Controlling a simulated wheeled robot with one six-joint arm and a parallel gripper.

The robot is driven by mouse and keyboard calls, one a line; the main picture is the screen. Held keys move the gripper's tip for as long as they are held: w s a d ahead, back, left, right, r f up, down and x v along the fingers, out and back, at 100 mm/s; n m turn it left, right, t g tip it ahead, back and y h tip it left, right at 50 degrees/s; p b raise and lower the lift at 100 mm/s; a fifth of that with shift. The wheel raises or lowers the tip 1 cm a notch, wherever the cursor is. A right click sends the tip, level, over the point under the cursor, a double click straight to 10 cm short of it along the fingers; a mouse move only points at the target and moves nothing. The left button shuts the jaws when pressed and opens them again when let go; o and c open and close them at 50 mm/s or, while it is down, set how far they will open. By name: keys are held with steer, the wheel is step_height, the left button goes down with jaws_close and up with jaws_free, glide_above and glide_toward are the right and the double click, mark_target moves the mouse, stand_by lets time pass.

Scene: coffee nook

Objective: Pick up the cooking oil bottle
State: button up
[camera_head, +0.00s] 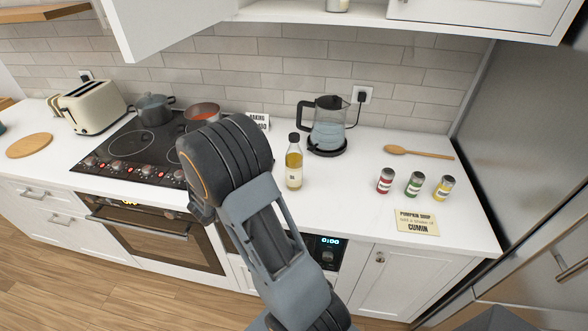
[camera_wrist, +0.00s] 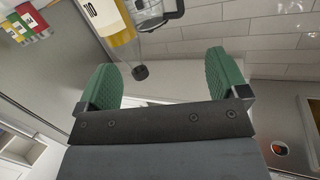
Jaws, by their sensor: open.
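The cooking oil bottle (camera_head: 294,165) stands upright on the white counter, with yellow oil, a pale label and a dark cap. In the wrist view the bottle (camera_wrist: 120,40) appears upside down at the top, its dark cap pointing down into the gap between the fingers in the picture. My gripper (camera_wrist: 160,72) is open, with two green-padded fingers and nothing held. The bottle lies closer to the left finger; how far it is from the fingertips is hard to tell. In the head view my arm hides the gripper.
A glass kettle (camera_head: 328,126) stands behind the bottle. Several spice jars (camera_head: 414,183), a note card (camera_head: 416,222) and a wooden spoon (camera_head: 418,152) lie to the right. A stove (camera_head: 128,147) with pots is left. The counter right around the bottle is clear.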

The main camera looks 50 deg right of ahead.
mark_target(288, 165)
steer(key=s+d+g+p, duration=0.1)
steer(key=d, duration=0.4)
steer(key=s+d+f+m+g+h+p, duration=0.1)
steer(key=s+d+g, duration=0.1)
steer(key=d, duration=0.2)
steer(key=s+d+g+h+p, duration=0.1)
steer(key=d, duration=0.4)
steer(key=shift+s+d+f+m+p, duration=0.15)
steer(key=shift+s+d+m+p, duration=0.15)
steer(key=shift+d, duration=0.05)
steer(key=c, duration=1.5)
